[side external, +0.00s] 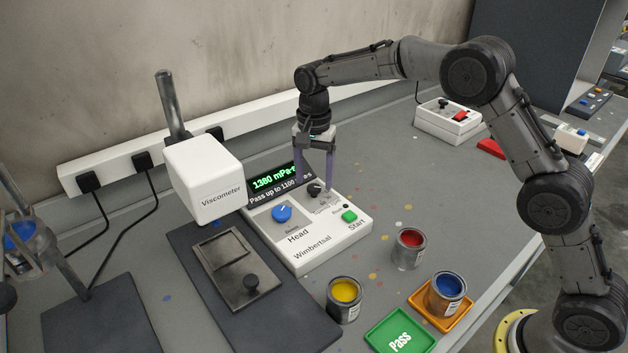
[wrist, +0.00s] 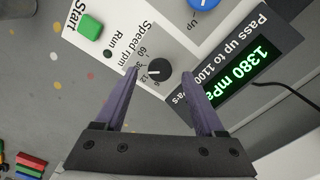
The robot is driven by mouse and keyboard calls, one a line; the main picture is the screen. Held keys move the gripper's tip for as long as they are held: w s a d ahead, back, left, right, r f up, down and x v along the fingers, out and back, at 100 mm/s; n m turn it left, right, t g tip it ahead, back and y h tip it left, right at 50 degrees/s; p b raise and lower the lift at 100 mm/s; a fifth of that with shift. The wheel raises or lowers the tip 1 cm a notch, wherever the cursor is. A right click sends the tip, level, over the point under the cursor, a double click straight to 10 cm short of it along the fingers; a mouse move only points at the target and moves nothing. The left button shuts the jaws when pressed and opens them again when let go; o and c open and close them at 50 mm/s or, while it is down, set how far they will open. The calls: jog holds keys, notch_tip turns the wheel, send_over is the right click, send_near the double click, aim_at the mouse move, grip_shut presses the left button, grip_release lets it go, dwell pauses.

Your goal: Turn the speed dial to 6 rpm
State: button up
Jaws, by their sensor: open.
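The black speed dial (wrist: 160,70) sits on the white Wimbertsal control unit (side external: 331,243), beside the label "Speed rpm". Its white pointer mark faces left in the wrist view, toward the small numbers around it; 60 reads clearly, but which number it meets is too small to tell. In the side external view the dial (side external: 315,190) is partly behind my fingers. My gripper (side external: 314,184) points down over the dial, open, with one purple finger on each side. In the wrist view the fingertips (wrist: 160,74) flank the dial with gaps showing; their height over the panel is unclear.
The green display (side external: 276,180) reads 1380 mPa·s, with "Pass up to 1100" below. A blue Head knob (side external: 282,213) and green Start button (side external: 349,216) are close by. The Viscometer head (side external: 204,180) overhangs at left. Paint cans (side external: 409,249) stand in front.

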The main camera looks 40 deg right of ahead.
jog(key=shift+f, duration=0.85)
jog(key=shift+c, duration=0.2)
grip_shut()
